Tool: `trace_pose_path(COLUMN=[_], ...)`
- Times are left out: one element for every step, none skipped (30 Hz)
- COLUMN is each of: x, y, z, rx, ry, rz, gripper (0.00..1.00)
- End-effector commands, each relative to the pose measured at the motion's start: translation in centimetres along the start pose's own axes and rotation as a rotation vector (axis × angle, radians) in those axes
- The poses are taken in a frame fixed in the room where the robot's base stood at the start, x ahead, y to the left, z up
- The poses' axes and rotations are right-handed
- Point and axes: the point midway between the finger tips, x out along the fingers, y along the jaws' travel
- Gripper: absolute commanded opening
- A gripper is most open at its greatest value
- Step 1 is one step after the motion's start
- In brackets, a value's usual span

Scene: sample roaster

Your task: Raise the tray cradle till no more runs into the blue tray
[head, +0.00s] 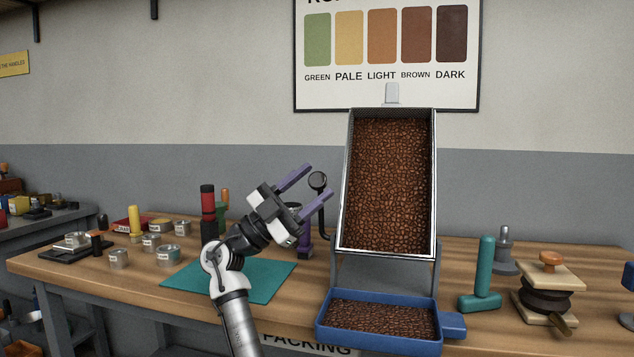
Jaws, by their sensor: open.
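The tray cradle (340,225) is a grey metal box full of brown beans, tilted steeply forward on a grey stand. Its lower lip is above the blue tray (452,325), which holds a layer of brown beans. I see no beans in the air between them. My gripper (318,182) has purple fingers and is open, left of the cradle.
A teal mat (190,280) lies under my arm. Several small tins (118,259) stand at the left of the wooden bench. A teal tool (484,270), a grey tamper (504,255) and a wooden stand with an orange knob (551,260) are at the right.

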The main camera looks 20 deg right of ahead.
Motion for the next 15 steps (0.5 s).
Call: trace_pose_path(x=[-1.3,-2.0,-2.9,-3.6,-4.4,-5.3,-6.0,-6.7,-7.5,-8.1,-8.7,-9.3,-9.8,-10.1,-10.6], y=[0.0,0.0,0.0,0.0,0.0,0.0,0.0,0.0,0.0,0.0,0.0,0.0,0.0,0.0,0.0], z=[0.1,0.1,0.1,0.1,0.1,0.1,0.1,0.1,0.1,0.1,0.1,0.1,0.1,0.1,0.0], rx=[0.0,-0.001,0.0,0.0,0.0,0.0,0.0,0.0,0.0,0.0,0.0,0.0,0.0,0.0,0.0], ry=[-0.002,-0.002,-0.002,-0.002,-0.003,-0.002,-0.001,-0.001,-0.002,-0.002,-0.002,-0.001,0.0,0.0,0.0], rz=[-0.003,-0.004,-0.003,-0.003,-0.003,-0.003,-0.003,-0.003,-0.002,-0.002,-0.003,-0.002,-0.002,-0.002,-0.001], gripper=[0.51,0.51,0.51,0.51,0.51,0.51,0.51,0.51,0.51,0.51,0.51,0.51,0.51,0.51,0.51])
